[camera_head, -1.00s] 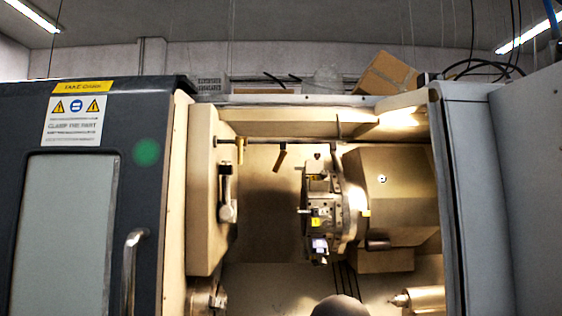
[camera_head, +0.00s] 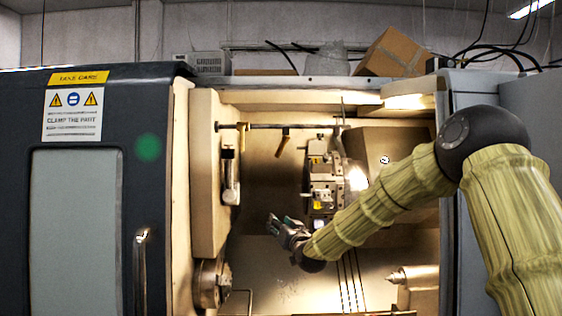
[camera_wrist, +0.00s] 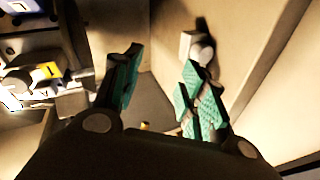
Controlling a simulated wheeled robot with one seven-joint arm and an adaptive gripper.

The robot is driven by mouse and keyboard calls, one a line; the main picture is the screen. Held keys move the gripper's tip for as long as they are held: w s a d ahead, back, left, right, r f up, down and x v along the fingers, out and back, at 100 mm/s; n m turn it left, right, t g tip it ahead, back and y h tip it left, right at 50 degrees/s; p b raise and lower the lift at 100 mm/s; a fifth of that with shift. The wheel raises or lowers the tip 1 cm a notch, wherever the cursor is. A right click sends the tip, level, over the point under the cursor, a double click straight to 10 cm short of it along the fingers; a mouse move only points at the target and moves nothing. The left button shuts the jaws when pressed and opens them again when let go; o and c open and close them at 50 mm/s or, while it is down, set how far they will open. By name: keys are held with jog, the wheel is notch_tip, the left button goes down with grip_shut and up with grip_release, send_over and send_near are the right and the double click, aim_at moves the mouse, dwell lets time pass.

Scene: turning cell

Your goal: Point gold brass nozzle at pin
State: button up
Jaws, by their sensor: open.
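Two gold-brown nozzles hang from a dark horizontal pipe inside the lathe in the head view: a left one (camera_head: 242,137) hanging straight and a right one (camera_head: 282,143) tilted. I cannot tell which is the gold brass nozzle. The pin cannot be told apart for sure; small parts stick out of the tool turret (camera_head: 322,190). My gripper (camera_head: 280,223) is open and empty, below the nozzles and left of the turret's lower part. In the wrist view its teal-padded fingers (camera_wrist: 161,62) are spread, with a small yellow spot low between them, too small to name.
A light lever (camera_head: 231,180) is on the left inner panel; a pale knob (camera_wrist: 200,47) shows beyond the right finger. The chuck (camera_head: 211,284) is low left, a tailstock tip (camera_head: 396,276) low right. The door (camera_head: 100,190) and right frame edge the opening.

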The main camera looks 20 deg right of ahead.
aim_at(282, 150)
jog(key=d+r+t+p, duration=0.2)
jog(key=d+r+t, duration=0.15)
jog(key=r, duration=1.75)
jog(key=shift+d+p+x, duration=0.15)
jog(key=shift+p+x, duration=1.2)
jog(key=shift+x, duration=1.25)
jog(key=shift+d+p+x, duration=0.15)
jog(key=shift+p+x, duration=1.2)
jog(key=shift+x, duration=1.25)
jog(key=shift+w+f, duration=0.1)
jog(key=shift+f, duration=0.05)
grip_shut()
